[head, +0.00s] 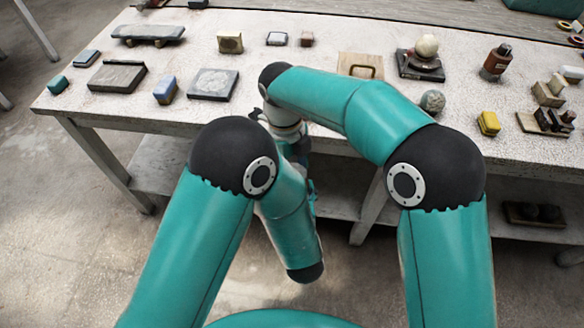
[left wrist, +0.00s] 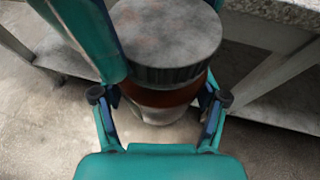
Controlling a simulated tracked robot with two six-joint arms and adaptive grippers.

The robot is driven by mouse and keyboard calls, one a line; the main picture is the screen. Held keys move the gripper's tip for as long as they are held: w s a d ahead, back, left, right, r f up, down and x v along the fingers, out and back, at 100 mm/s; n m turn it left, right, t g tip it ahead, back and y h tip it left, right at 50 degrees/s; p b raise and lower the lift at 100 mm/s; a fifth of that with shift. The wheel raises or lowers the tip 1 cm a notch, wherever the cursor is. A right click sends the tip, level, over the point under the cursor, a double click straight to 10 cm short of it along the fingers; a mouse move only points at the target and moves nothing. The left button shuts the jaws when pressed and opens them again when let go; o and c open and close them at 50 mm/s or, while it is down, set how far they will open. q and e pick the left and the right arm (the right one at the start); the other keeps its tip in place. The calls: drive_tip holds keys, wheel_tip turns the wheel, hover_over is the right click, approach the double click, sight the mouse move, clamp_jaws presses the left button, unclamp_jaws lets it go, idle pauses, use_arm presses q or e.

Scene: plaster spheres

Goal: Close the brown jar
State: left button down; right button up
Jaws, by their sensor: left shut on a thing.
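In the left wrist view a brown jar (left wrist: 165,97) is between the fingers of my left gripper (left wrist: 160,100), which is shut on it. The jar has a reddish-brown band above a pale lower part. A wide grey lid (left wrist: 168,35) with a dark ribbed rim sits on top of it; whether it is fastened cannot be told. In the head view my arms largely hide this spot in front of the table. A teal part of my own arm reaches close beside the lid at the upper left of the wrist view.
The worktable (head: 330,30) holds a brown bottle (head: 496,62) with a dark top at the right, a pale sphere on a stand (head: 427,47), a grey sphere (head: 432,101), a yellow block (head: 489,123) and flat stone slabs (head: 213,84) at the left. Its front edge is close to my arms.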

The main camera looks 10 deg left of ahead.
drive_tip(key=shift+w, duration=0.2)
drive_tip(key=o, duration=0.8)
drive_tip(key=shift+s, duration=0.1)
drive_tip(key=shift+r, duration=0.1)
drive_tip(key=shift+r, duration=2.2)
drive_tip(key=shift+c, duration=0.5)
